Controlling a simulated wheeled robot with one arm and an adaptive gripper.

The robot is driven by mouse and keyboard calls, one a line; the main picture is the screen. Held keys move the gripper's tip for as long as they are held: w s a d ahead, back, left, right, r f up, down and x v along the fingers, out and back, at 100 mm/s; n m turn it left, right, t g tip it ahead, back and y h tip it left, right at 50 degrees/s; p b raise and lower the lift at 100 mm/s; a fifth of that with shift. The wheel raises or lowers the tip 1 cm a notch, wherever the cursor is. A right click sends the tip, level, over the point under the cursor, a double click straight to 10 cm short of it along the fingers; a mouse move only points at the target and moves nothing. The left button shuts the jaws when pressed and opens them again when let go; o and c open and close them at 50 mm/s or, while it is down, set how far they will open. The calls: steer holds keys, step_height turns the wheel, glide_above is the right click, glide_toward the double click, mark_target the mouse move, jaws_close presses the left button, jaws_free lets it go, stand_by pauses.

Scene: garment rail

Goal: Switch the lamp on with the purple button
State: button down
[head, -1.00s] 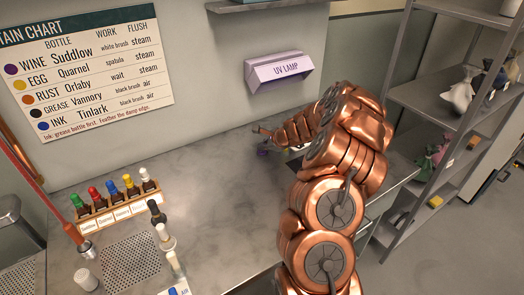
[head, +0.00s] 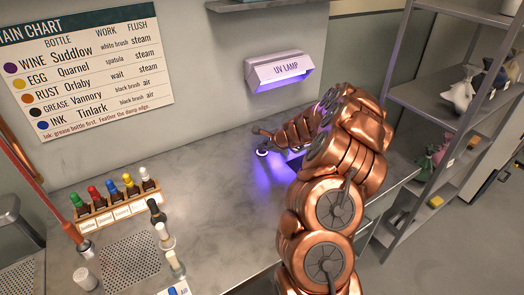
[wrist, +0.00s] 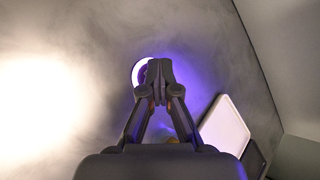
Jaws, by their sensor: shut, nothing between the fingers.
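The UV lamp (head: 281,70) on the wall is lit, with violet light under its hood and on the worktop below. The purple button (head: 262,152) sits on the worktop under the lamp and shows a bright ring around it. In the wrist view the button (wrist: 141,73) is partly hidden behind my gripper (wrist: 152,65). My gripper is shut and empty, with its fingertips over the button. I cannot tell whether they touch it. In the head view my gripper (head: 258,133) is small beside the button, at the end of my copper arm.
A pale tray (wrist: 224,127) lies on the worktop right of my gripper in the wrist view. A rack of capped bottles (head: 118,208) stands on the left of the worktop (head: 200,165). A metal shelf (head: 440,90) with small bags stands at right.

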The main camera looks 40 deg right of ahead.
stand_by(0.3)
steer(key=shift+r+p, duration=0.25)
steer(key=shift+p, duration=0.15)
step_height(320, 180, up, 6)
steer(key=p, duration=0.5)
steer(key=shift+r, duration=0.1)
stand_by(0.6)
